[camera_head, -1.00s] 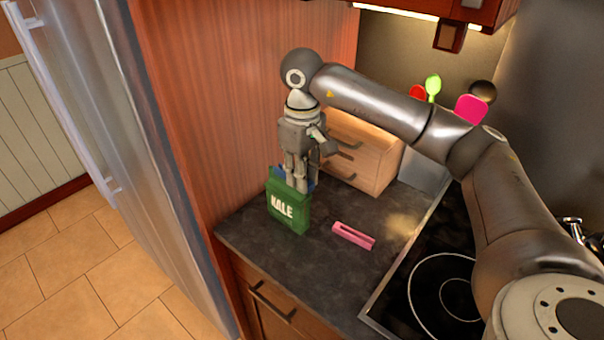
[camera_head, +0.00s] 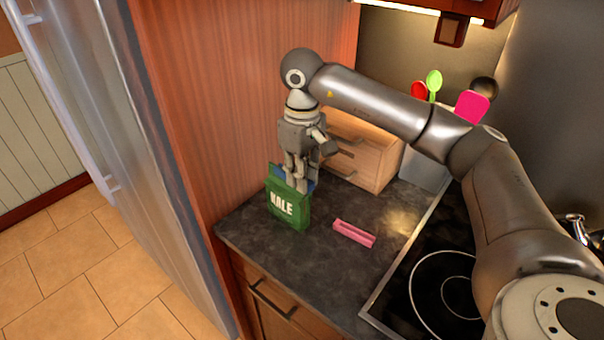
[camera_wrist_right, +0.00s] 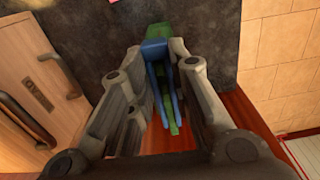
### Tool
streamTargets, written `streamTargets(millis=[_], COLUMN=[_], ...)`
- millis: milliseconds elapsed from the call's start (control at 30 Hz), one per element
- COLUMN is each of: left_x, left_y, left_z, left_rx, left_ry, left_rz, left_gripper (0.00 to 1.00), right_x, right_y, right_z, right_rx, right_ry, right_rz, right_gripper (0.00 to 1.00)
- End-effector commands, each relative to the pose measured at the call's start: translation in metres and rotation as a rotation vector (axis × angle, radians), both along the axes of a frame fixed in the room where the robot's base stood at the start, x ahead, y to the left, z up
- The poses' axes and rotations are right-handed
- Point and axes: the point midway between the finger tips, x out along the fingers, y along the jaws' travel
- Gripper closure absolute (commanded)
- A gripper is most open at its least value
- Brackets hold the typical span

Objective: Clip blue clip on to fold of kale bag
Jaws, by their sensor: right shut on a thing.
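The green kale bag (camera_head: 288,209) stands upright on the dark counter beside the wooden panel. My right gripper (camera_head: 298,188) points down at the bag's top and is shut on the blue clip (camera_head: 279,171). In the right wrist view the blue clip (camera_wrist_right: 158,52) sits between the fingertips of my right gripper (camera_wrist_right: 163,58). Its two blue arms lie on either side of a narrow green strip of the bag (camera_wrist_right: 168,108), seemingly straddling the top fold. The fingers hide part of the clip, so I cannot tell how tightly it grips. My left gripper is not in view.
A pink clip (camera_head: 354,233) lies on the counter (camera_head: 310,258) right of the bag. A wooden drawer box (camera_head: 366,160) stands close behind my gripper. The black cooktop (camera_head: 430,290) is at the right. The counter's front edge is close to the bag.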

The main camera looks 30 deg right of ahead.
Motion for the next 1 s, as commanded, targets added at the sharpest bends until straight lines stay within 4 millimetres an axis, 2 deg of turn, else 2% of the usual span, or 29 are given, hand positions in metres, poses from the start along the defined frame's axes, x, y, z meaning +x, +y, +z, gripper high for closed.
streamTargets(millis=[1000], left_x=[0.0], left_y=[0.0], left_z=[-0.01], left_rx=[0.0], left_ry=[0.0], left_rz=[-0.001], left_gripper=[0.6], right_x=[0.0], right_y=[0.0], right_z=[-0.01], right_rx=[0.0], right_ry=[0.0], right_rz=[0.0], right_gripper=[0.9])
